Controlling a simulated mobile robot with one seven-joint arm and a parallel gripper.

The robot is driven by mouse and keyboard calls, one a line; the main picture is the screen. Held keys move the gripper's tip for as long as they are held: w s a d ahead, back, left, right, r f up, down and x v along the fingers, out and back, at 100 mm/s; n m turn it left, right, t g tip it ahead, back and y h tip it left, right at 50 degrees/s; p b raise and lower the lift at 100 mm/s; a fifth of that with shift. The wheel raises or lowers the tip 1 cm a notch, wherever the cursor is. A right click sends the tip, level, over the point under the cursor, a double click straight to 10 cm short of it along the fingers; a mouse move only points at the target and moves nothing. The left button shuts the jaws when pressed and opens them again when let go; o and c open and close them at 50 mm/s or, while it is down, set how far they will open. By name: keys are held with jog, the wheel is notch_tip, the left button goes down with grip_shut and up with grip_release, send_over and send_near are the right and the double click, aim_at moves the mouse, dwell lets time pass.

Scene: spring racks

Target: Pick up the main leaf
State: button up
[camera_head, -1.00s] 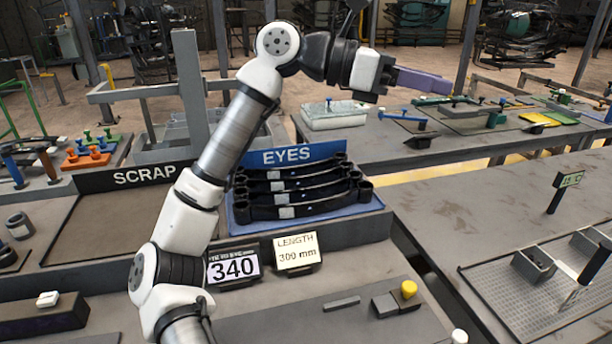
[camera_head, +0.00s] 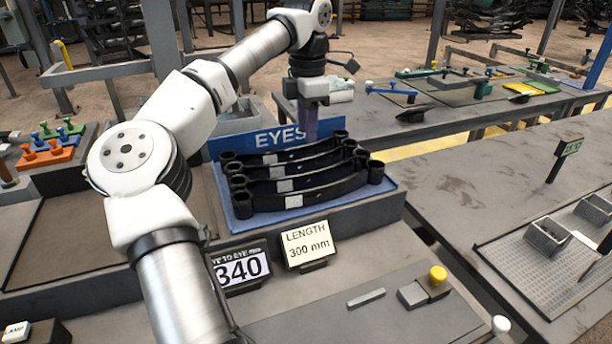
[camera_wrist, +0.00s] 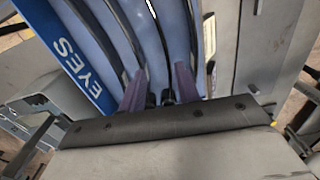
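Several black curved leaves with rolled eyes at their ends and pale labels lie side by side in the blue EYES tray (camera_head: 222,192). The nearest leaf (camera_head: 320,194) is the most fully visible; I cannot tell which is the main leaf. My gripper (camera_head: 309,122) points down over the back of the tray, its purple fingers overlapping the EYES sign (camera_head: 238,144). In the wrist view my gripper (camera_wrist: 160,88) has its two purple fingers apart, with dark leaf parts between and below them. Nothing is clearly held; I cannot tell whether the fingers touch a leaf.
A 340 display (camera_head: 240,270) and a LENGTH 300 mm card (camera_head: 307,244) stand in front of the tray. A grey block with a yellow knob (camera_head: 438,274) is at the front right. A perforated plate (camera_head: 535,262) lies on the right bench. The scrap area is left, partly behind my arm.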

aim_at(308, 174)
notch_tip(308, 174, down, 7)
jog(key=shift+r+p, duration=0.2)
jog(key=shift+p, duration=0.1)
jog(key=f, duration=0.2)
jog(key=s+f+p, duration=0.1)
jog(key=f, duration=0.1)
jog(key=shift+p, duration=0.3)
jog(key=shift+f, duration=0.7)
grip_shut()
jog(key=shift+w+d+r, duration=0.1)
jog(key=shift+r, duration=0.05)
